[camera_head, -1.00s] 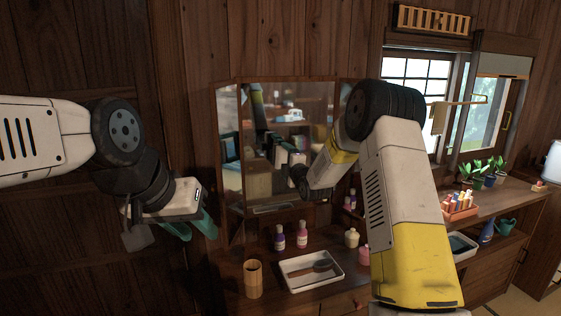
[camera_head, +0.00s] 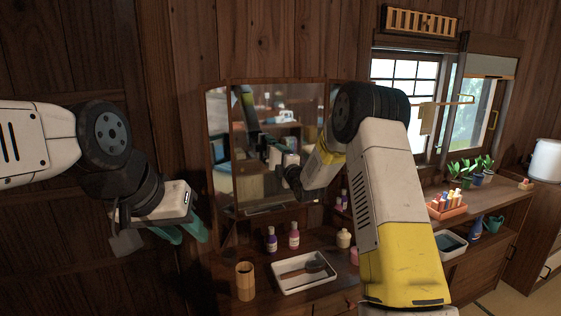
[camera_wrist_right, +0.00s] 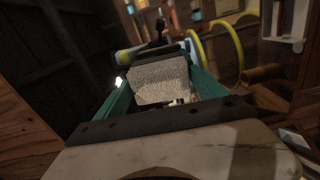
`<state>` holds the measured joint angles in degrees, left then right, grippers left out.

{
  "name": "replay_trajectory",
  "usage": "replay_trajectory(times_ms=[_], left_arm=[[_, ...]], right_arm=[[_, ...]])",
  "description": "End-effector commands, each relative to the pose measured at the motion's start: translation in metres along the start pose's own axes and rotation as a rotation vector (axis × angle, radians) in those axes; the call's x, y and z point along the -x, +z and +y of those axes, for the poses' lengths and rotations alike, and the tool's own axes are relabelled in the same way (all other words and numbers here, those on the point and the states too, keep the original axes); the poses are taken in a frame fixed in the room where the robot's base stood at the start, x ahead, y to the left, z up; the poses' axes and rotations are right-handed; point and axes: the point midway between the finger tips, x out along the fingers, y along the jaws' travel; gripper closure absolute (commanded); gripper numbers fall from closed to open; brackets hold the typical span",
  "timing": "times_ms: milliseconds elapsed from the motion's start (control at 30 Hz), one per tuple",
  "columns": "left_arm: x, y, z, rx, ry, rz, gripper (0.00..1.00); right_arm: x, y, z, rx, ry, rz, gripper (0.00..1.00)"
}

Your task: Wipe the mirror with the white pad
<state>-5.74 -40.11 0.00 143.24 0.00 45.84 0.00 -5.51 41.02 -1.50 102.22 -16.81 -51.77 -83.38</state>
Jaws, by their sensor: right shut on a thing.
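The mirror (camera_head: 255,185) is a wood-framed vanity mirror with side panels, standing at the back of the wooden dresser. My right arm reaches across in front of it from the right; its hand is close to the glass in the head view, partly confused with its reflection. In the right wrist view my right gripper (camera_wrist_right: 160,72) has green fingers shut on the pale, rough-textured white pad (camera_wrist_right: 160,86). Whether the pad touches the glass cannot be told. My left gripper (camera_head: 185,232), with teal fingers apart and empty, hangs left of the mirror.
On the dresser are a white tray (camera_head: 284,288) with a dark brush, a wooden cup (camera_head: 245,280), purple and pink bottles (camera_head: 294,236) and a cream bottle (camera_head: 344,238). To the right, a counter holds potted plants (camera_head: 470,170) and an orange rack (camera_head: 446,208).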

Motion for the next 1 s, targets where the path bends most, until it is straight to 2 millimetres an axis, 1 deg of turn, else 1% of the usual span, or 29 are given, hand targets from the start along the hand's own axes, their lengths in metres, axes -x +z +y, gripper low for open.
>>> replay_trajectory(times_ms=[33,333,700,1000], left_arm=[[0.0,0.0,0.0,0.0,0.0,0.0,0.64],[0.0,0.0,0.0,0.0,0.0,0.0,0.64],[0.0,0.0,0.0,0.0,0.0,0.0,0.64],[0.0,0.0,0.0,0.0,0.0,0.0,0.64]], right_arm=[[-0.001,-0.008,0.0,0.0,0.001,0.006,0.51],[-0.002,-0.022,0.0,0.0,0.003,0.009,0.51],[0.0,-0.052,-0.002,0.0,0.002,0.01,0.51],[0.001,-0.052,-0.003,0.0,0.002,0.005,0.51]])
